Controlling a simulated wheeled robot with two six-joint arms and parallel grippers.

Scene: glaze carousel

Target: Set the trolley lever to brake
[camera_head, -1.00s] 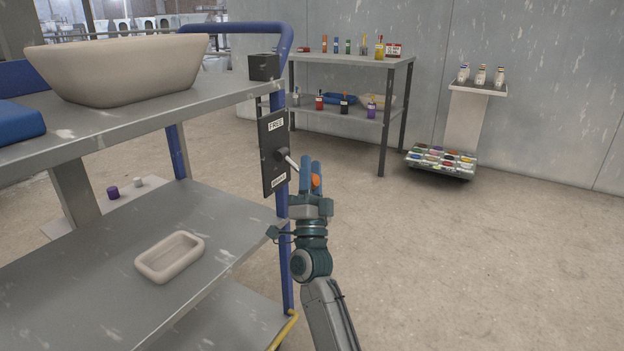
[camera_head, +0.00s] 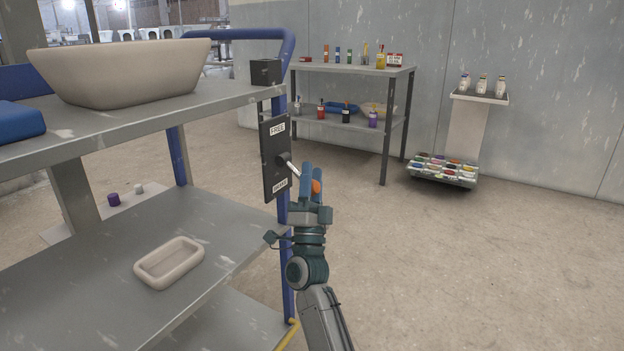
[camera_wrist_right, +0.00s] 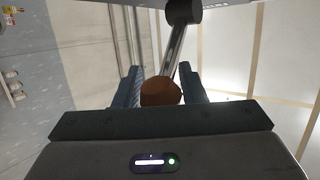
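The lever panel (camera_head: 274,174) is a dark plate on the blue post of the trolley (camera_head: 70,140), with a FREE label (camera_head: 277,130) at the top and a BRAKE label (camera_head: 280,186) at the bottom. The lever (camera_head: 292,169) has a pale shaft that slants out from the panel, right and downward, to an orange knob (camera_head: 316,187). My right gripper (camera_head: 311,172) has its blue fingers around the knob. In the right wrist view the knob (camera_wrist_right: 161,91) fills the gap between both fingers, and the shaft runs away from it to the dark pivot (camera_wrist_right: 182,12). My left gripper is out of view.
The trolley carries a large beige basin (camera_head: 120,75), a small black box (camera_head: 265,71) and a beige tray (camera_head: 169,262). A shelf table (camera_head: 350,68) with bottles stands behind. A paint rack (camera_head: 443,170) sits near the wall. The floor at right is clear.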

